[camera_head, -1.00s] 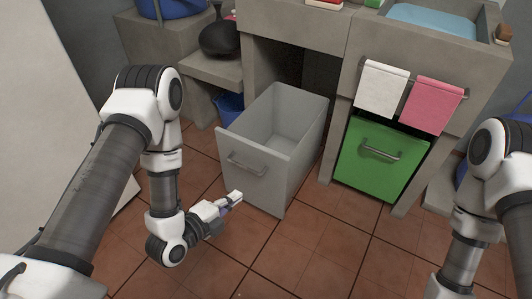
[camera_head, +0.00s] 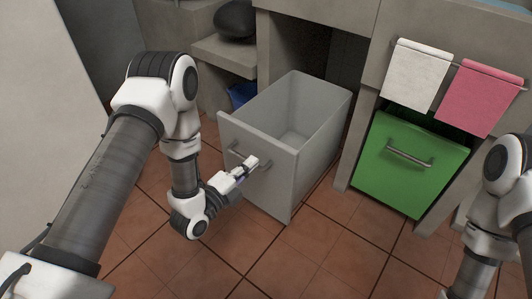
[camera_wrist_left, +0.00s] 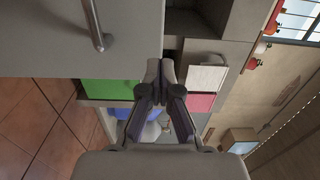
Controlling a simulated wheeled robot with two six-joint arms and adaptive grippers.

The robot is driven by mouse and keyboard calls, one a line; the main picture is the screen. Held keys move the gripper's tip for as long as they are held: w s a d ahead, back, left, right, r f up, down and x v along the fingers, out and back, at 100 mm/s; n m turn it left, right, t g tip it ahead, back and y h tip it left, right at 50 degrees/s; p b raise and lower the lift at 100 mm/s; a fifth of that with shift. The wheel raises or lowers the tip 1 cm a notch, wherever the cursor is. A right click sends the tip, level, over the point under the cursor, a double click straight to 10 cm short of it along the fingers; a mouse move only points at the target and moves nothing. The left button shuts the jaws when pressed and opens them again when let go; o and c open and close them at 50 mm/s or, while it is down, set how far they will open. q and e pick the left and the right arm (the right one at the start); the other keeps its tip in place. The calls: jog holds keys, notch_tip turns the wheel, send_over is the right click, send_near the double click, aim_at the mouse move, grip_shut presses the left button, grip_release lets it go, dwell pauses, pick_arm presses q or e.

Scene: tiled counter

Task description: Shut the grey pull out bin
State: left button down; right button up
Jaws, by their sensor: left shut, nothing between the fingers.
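The grey pull out bin (camera_head: 268,197) is out from under the counter, its open top showing an empty inside. Its front panel has a metal bar handle (camera_head: 235,151), which also shows at the upper left of the left wrist view (camera_wrist_left: 94,25). My left gripper (camera_head: 252,162) is shut and empty. In the head view it overlaps the front panel beside the handle; I cannot tell whether it touches. In the left wrist view its closed fingertips (camera_wrist_left: 160,66) are by the panel's edge. My right arm shows at the right edge, but its gripper is out of the picture.
A green bin front (camera_head: 408,165) is right of the grey bin, under a rail with a white towel (camera_head: 416,75) and a pink towel (camera_head: 484,97). A blue container (camera_head: 242,95) is behind the grey bin at left. The tiled floor (camera_head: 310,262) in front is clear.

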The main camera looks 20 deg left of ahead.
aim_at(272, 144)
pick_arm(q)
jog(key=b+x, duration=0.2)
jog(key=x, duration=0.4)
jog(key=shift+w+f, duration=0.1)
jog(key=shift+w, duration=0.1)
jog(key=shift+w+d, duration=0.1)
jog(key=shift+w, duration=0.25)
pick_arm(e)
jog(key=shift+f, duration=1.45)
